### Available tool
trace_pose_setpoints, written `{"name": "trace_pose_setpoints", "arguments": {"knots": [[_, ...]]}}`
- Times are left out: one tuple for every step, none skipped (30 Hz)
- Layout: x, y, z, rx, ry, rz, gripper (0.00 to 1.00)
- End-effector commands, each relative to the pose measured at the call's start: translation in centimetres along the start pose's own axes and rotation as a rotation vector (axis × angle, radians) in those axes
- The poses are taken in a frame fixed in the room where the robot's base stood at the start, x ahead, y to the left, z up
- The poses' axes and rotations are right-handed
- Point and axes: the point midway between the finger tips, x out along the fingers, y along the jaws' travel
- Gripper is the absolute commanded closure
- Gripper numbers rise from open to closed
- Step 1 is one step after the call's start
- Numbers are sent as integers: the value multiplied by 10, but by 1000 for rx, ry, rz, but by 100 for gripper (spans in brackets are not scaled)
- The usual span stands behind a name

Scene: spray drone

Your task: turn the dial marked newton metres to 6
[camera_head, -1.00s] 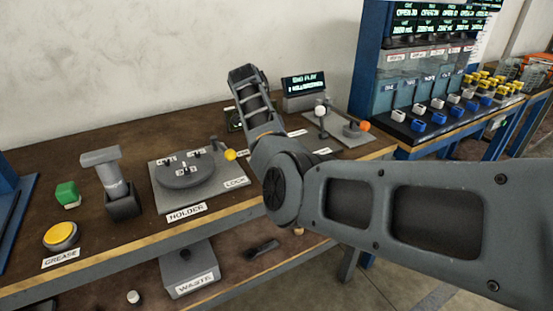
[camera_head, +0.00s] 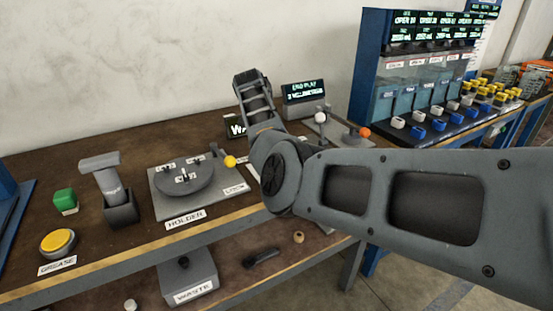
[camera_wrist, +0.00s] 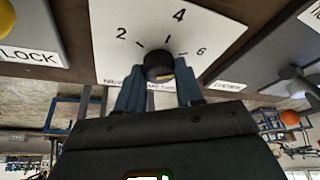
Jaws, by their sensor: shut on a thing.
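The dial is a black round knob (camera_wrist: 158,66) on a white plate (camera_wrist: 205,25) in the wrist view. The numbers 2, 4 and 6 stand around its far side, with short tick marks. In the head view my arm hides the dial and the gripper.
The holder (camera_head: 160,207) with its round disc stands left of my arm, with a yellow-ball lever (camera_head: 230,161) at its corner. A lit display (camera_head: 305,92) stands behind. A white-ball lever (camera_head: 320,117) and an orange-ball lever (camera_head: 364,132) stand to the right.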

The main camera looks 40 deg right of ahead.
Motion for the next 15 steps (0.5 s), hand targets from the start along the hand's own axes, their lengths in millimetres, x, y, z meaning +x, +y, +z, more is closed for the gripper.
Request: {"name": "trace_pose_setpoints", "arguments": {"knots": [[0, 0, 0, 1, -1, 0, 63], [0, 0, 0, 1, -1, 0, 60], [0, 0, 0, 1, -1, 0, 56], [0, 0, 0, 1, -1, 0, 53], [0, 0, 0, 0, -1, 0, 50], [0, 0, 0, 0, -1, 0, 46], [0, 0, 0, 0, -1, 0, 44], [0, 0, 0, 0, -1, 0, 41], [0, 0, 0, 0, -1, 0, 38], [0, 0, 0, 0, -1, 0, 38], [0, 0, 0, 0, -1, 0, 38], [0, 0, 0, 0, -1, 0, 38], [0, 0, 0, 0, -1, 0, 38], [0, 0, 0, 0, -1, 0, 38], [0, 0, 0, 0, -1, 0, 38]]}}
